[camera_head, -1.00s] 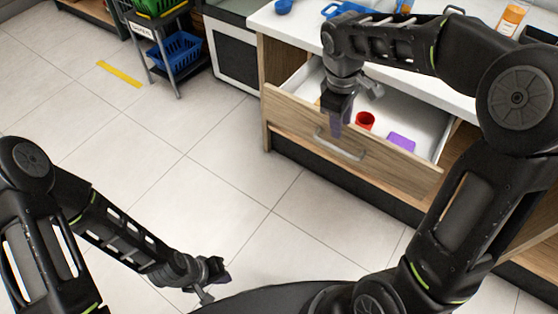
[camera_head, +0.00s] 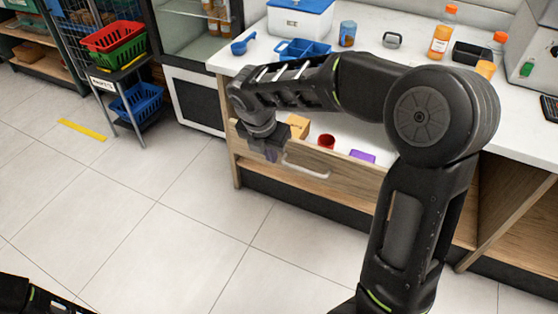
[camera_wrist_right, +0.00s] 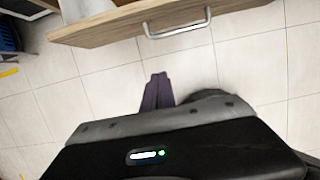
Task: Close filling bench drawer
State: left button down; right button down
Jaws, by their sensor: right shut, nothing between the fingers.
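The bench drawer (camera_head: 345,167) has a light wood front and stands partly open below the white counter. Its grey bar handle (camera_head: 305,171) shows in the head view, and the handle also shows near the top of the right wrist view (camera_wrist_right: 178,28). My right gripper (camera_head: 270,153) is at the drawer front, left of the handle. In the right wrist view its purple-grey fingers (camera_wrist_right: 158,90) are together and empty, over the floor and apart from the handle; I cannot tell whether they touch the panel. My left gripper is out of view. My right arm hides part of the drawer's inside.
The drawer holds a red cup (camera_head: 326,142), a purple item (camera_head: 362,156) and an orange-tan block (camera_head: 298,126). The counter (camera_head: 400,58) carries a blue tray (camera_head: 302,50) and bottles. A basket rack (camera_head: 122,75) stands left. The tiled floor in front is clear.

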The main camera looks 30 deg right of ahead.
aim_at(283, 163)
jog(key=w+d+f, duration=0.3)
jog(key=d+f, duration=0.2)
jog(key=f, duration=0.5)
jog(key=shift+w+d+f+b, duration=0.2)
jog(key=shift+w+d+b, duration=0.1)
jog(key=shift+w+b, duration=0.15)
